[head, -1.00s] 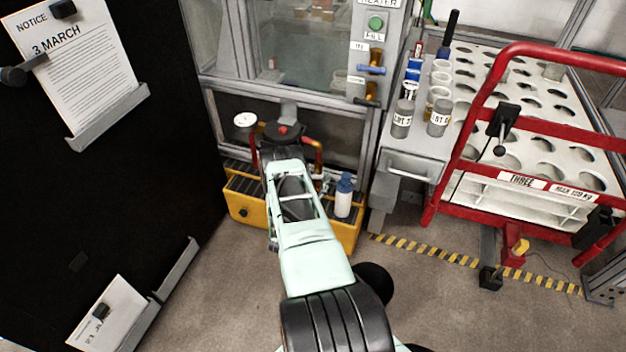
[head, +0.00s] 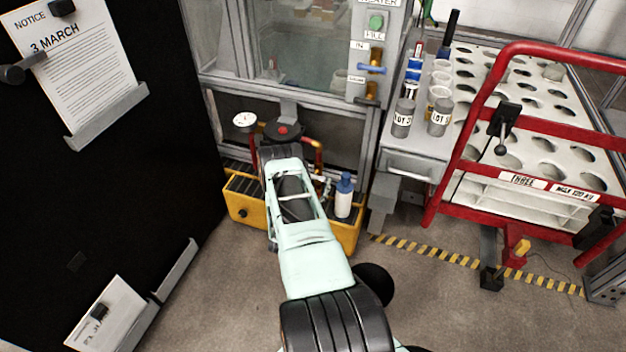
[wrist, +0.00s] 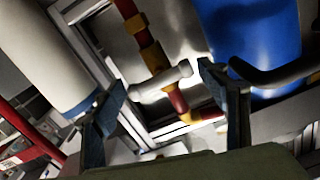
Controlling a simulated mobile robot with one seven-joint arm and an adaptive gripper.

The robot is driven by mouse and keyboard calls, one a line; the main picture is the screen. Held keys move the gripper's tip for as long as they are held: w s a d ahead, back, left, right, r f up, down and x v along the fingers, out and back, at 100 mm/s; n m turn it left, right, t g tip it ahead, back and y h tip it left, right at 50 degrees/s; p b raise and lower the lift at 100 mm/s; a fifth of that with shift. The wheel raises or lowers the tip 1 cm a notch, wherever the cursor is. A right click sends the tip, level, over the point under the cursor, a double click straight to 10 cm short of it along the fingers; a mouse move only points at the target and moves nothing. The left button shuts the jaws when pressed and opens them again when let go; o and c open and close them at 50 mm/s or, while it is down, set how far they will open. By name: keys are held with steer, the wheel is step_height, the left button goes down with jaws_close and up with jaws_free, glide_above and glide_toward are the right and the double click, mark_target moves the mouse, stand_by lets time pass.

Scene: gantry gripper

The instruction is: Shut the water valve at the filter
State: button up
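In the wrist view, a red pipe (wrist: 179,103) with brass fittings runs down through the middle. A pale, rounded bar (wrist: 162,84), which looks like the valve handle, sits across it just below a brass fitting. My gripper (wrist: 165,98) is open, with one dark finger to the left and one to the right of the pipe in the picture. Nothing is held; I cannot tell how far the fingertips are from the handle. A large blue cylinder (wrist: 250,40), perhaps the filter housing, stands behind the right finger. In the head view my arm hides the gripper and most of the valve area.
A white bottle with a blue cap (head: 343,198) stands at the yellow crate (head: 240,208), close to my arm. A pale cylinder (wrist: 40,50) is near the left finger. A gauge (head: 244,121) and red-centred knob (head: 283,130) lie beyond. A red-railed cart (head: 470,150) stands right.

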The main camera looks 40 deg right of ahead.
steer(key=shift+a, duration=0.1)
steer(key=v, duration=1.2)
